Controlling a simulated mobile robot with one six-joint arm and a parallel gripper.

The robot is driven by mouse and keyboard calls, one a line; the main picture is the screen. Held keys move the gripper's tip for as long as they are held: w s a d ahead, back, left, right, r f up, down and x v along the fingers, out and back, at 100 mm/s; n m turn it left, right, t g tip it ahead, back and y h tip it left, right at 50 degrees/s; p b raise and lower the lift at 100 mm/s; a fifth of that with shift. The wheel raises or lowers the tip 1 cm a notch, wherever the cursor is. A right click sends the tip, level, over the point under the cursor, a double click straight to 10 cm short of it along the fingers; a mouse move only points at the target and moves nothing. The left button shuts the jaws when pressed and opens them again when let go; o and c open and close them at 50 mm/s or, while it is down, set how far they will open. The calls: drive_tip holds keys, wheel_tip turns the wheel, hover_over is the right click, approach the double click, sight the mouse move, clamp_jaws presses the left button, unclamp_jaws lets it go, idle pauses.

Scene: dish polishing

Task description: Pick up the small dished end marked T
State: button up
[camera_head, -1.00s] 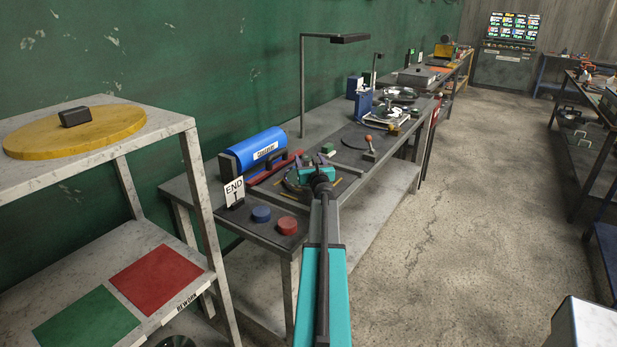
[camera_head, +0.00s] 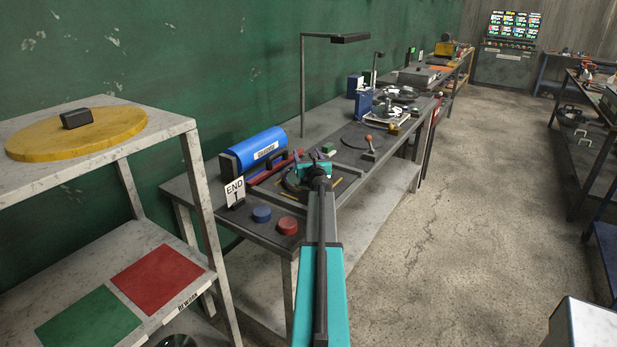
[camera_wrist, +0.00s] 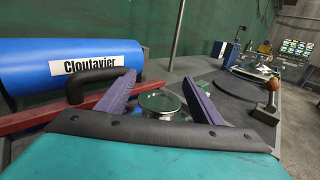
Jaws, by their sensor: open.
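A small round dished piece (camera_wrist: 160,101) with a shiny rim shows in the wrist view, just beyond the gripper's palm. No letter T can be read on it. My gripper (camera_wrist: 161,92) has its two purple fingers spread wide, one on each side of the dished piece in the picture. Whether the fingers are level with it or above it is unclear. In the head view my gripper (camera_head: 313,160) is over the near part of the long bench, and the dished piece is hidden or too small to make out there.
A blue cylinder labelled Cloutavier (camera_wrist: 40,72) lies left of my gripper, with a red bar (camera_wrist: 60,123) and black handle (camera_wrist: 92,82) close by. A red-knobbed lever (camera_wrist: 269,98) stands at right. Blue (camera_head: 261,214) and red buttons (camera_head: 288,226) sit at the bench's near end.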

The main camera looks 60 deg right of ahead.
clamp_jaws()
drive_tip(key=shift+r, duration=0.1)
idle(0.4)
drive_tip(key=shift+r, duration=0.2)
drive_tip(key=shift+r+p, duration=0.3)
drive_tip(key=shift+r, duration=1.4)
drive_tip(key=s+a+b, duration=0.1)
drive_tip(key=s+a, duration=0.2)
drive_tip(key=s, duration=0.4)
drive_tip(key=s+a+r+b, duration=0.1)
drive_tip(key=s+a, duration=0.2)
drive_tip(key=s, duration=0.4)
drive_tip(key=shift+s+a, duration=0.2)
drive_tip(key=shift+s, duration=0.15)
drive_tip(key=shift+r, duration=0.1)
